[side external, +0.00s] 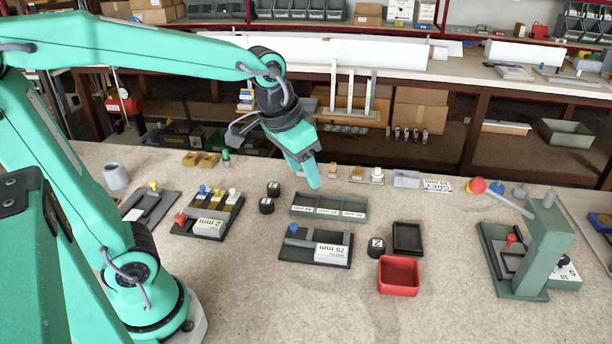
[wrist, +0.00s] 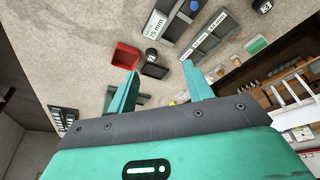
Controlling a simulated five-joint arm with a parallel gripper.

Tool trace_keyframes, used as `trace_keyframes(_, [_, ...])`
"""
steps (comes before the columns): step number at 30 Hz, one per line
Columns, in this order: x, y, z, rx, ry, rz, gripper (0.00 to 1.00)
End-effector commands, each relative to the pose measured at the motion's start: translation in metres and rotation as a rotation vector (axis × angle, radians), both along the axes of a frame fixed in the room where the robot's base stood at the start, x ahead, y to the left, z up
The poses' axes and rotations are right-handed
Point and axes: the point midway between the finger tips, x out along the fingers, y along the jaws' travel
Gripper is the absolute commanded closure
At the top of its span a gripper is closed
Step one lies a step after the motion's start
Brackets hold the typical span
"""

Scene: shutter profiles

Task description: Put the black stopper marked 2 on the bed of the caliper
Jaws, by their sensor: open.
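A black round stopper (side external: 376,247) with a white label stands on the bench beside the red tray; its sideways mark looks like a 2. It also shows in the wrist view (wrist: 151,54), beyond and between my fingertips. Two more black stoppers (side external: 273,188) (side external: 266,206) stand further left, their marks too small to read surely. A dark plate with a 75 mm label and blue knob (side external: 316,250) lies left of the stopper. A green stand with a red-knobbed lever (side external: 525,250) is at the right. I cannot tell which is the caliper. My gripper (side external: 314,186) is open, empty and above the bench.
A red tray (side external: 398,276) and a black tray (side external: 408,238) adjoin the stopper's area. A grey-green divided tray (side external: 328,207) lies below my gripper. Plates with coloured knobs (side external: 208,214) are at left. The front of the bench is clear.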

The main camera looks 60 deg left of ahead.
Motion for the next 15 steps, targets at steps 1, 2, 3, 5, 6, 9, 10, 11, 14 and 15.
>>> trace_keyframes(1, [0.010,-0.002,-0.004,0.001,0.020,-0.004,0.49])
trace_keyframes(2, [0.016,-0.004,-0.006,0.001,0.028,-0.006,0.49])
trace_keyframes(3, [0.022,-0.006,-0.008,0.001,0.040,-0.009,0.49])
trace_keyframes(5, [0.033,-0.008,-0.013,0.002,0.058,-0.013,0.49])
trace_keyframes(6, [0.040,-0.010,-0.016,0.002,0.069,-0.015,0.49])
trace_keyframes(9, [0.058,-0.015,-0.026,0.004,0.098,-0.021,0.49])
trace_keyframes(10, [0.063,-0.016,-0.029,0.005,0.107,-0.022,0.49])
trace_keyframes(11, [0.068,-0.018,-0.033,0.004,0.116,-0.024,0.49])
trace_keyframes(14, [0.085,-0.023,-0.045,0.006,0.145,-0.030,0.49])
trace_keyframes(15, [0.092,-0.026,-0.050,0.008,0.156,-0.033,0.49])
